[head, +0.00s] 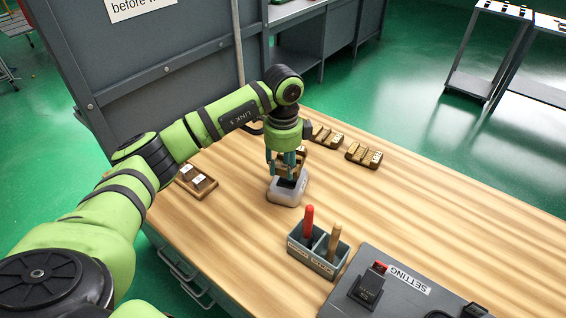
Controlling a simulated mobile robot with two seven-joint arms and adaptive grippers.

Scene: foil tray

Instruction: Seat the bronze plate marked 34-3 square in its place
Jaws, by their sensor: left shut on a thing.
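My left gripper (286,172) points straight down over a grey block (285,198) with a dark recess in its top. Its fingers are shut on a small bronze-brown piece, which the fingers mostly hide. I take it for the bronze plate, but no marking can be read on it. The piece is at or just above the dark recess. I cannot tell whether it touches the block or sits square. My right gripper is not in view.
Wooden racks with small white-tagged pieces stand at the left (198,181), behind the gripper (326,136) and to its right (364,155). A grey caddy (318,261) holds red and tan handles. A grey SETTING box (400,290) sits in front. Table at right is clear.

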